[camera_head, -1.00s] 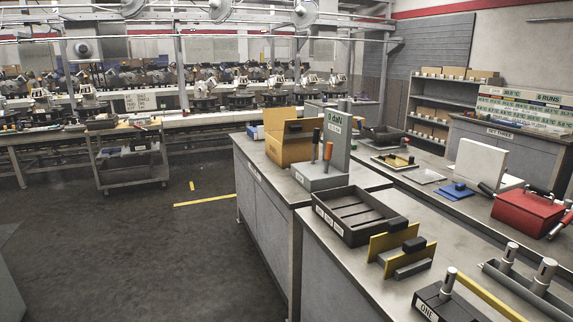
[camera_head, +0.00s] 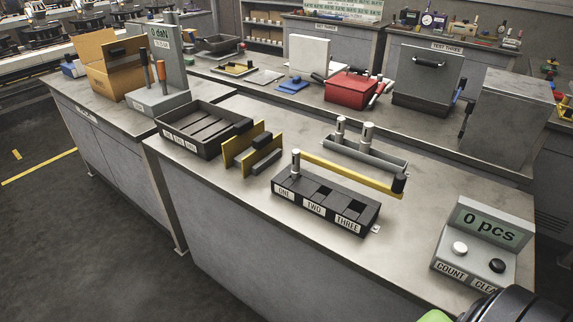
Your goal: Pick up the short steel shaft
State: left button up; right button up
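Three steel shafts with bright tops show on the near bench. One shaft (camera_head: 295,163) stands upright at the ONE end of a dark block (camera_head: 327,202) marked ONE, TWO, THREE. Two more, a left shaft (camera_head: 340,129) and a right shaft (camera_head: 367,136), stand upright in a grey trough (camera_head: 378,161) behind it. Their lower ends are hidden, so I cannot tell which is the short one. Neither gripper's fingers are in view; a dark rounded part with green at the bottom right seems to be my own arm.
A yellow bar (camera_head: 350,173) with a dark knob runs above the block, in front of the trough. A counter box (camera_head: 485,240) reading 0 pcs stands to the right. A dark tray (camera_head: 205,128) and yellow plates (camera_head: 240,148) are left. Bench top (camera_head: 225,190) before the block is clear.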

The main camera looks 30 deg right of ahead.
aim_at(339, 133)
jog(key=i+l+z, duration=0.1)
jog(key=z, duration=0.3)
jog(key=l+z, duration=0.1)
jog(key=z, duration=0.35)
jog(key=i+z, duration=0.15)
jog(key=z, duration=0.25)
